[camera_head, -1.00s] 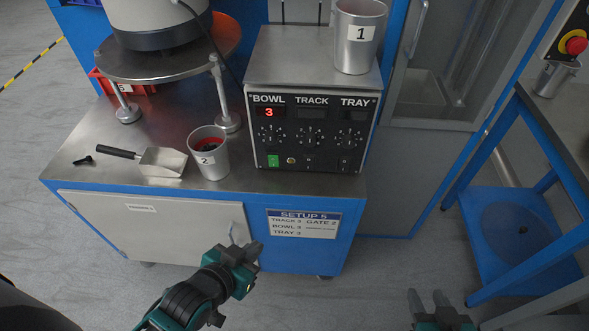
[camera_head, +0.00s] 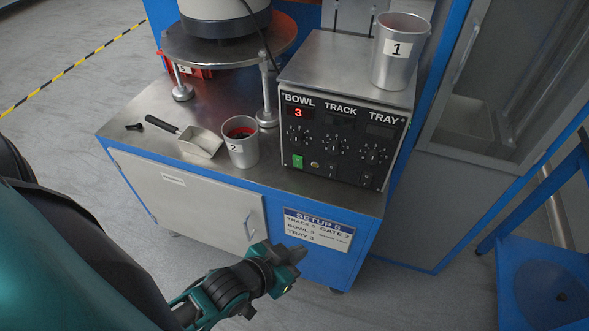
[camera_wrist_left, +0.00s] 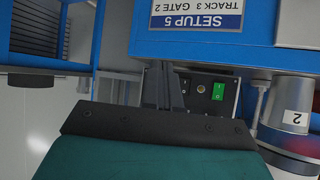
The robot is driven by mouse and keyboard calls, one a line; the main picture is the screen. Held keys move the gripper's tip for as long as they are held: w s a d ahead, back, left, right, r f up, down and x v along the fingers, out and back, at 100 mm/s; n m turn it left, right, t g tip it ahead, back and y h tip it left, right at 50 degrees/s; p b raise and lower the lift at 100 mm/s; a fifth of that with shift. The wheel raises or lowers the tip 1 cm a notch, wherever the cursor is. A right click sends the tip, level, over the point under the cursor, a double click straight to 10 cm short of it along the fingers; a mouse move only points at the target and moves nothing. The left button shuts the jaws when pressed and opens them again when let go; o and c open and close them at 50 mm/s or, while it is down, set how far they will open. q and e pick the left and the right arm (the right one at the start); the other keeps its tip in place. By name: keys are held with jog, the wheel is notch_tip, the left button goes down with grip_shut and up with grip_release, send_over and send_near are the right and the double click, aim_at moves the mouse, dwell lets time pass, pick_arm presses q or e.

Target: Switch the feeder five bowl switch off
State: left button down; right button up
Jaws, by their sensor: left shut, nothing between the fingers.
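The grey control box (camera_head: 338,120) stands on the bench with BOWL, TRACK and TRAY columns. The bowl display (camera_head: 298,113) is lit with a red 3; the other two displays are dark. The green bowl switch (camera_head: 297,161) sits at the lower left of the panel, and it also shows in the left wrist view (camera_wrist_left: 218,91). My left gripper (camera_head: 298,257) is shut and empty, in front of the cabinet and below the panel, apart from the switch. In the left wrist view its fingers (camera_wrist_left: 163,86) appear left of the green switch. My right gripper is out of view.
A cup marked 2 (camera_head: 241,146) stands left of the box, beside a scoop (camera_head: 203,143). A cup marked 1 (camera_head: 399,58) stands on the box. The bowl feeder (camera_head: 225,22) is behind. A SETUP 5 label (camera_head: 319,229) is on the cabinet front.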

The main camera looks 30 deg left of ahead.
pick_arm(q)
jog(key=w+a+n+t+y+b, duration=0.4)
jog(key=a+n+t+y+b, duration=0.2)
jog(key=n, duration=1.7)
jog(key=a+t+b, duration=0.2)
jog(key=a+b, duration=0.1)
jog(key=shift+f+y, duration=0.15)
jog(key=shift+y, duration=0.15)
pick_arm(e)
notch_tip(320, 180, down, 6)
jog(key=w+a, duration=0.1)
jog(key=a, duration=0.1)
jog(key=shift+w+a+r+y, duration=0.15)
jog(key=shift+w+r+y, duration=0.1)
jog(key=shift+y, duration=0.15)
pick_arm(q)
jog(key=shift+w, duration=0.1)
send_near(297, 160)
jog(key=x, duration=0.6)
jog(key=shift+w+a, duration=0.1)
jog(key=shift+w, duration=0.35)
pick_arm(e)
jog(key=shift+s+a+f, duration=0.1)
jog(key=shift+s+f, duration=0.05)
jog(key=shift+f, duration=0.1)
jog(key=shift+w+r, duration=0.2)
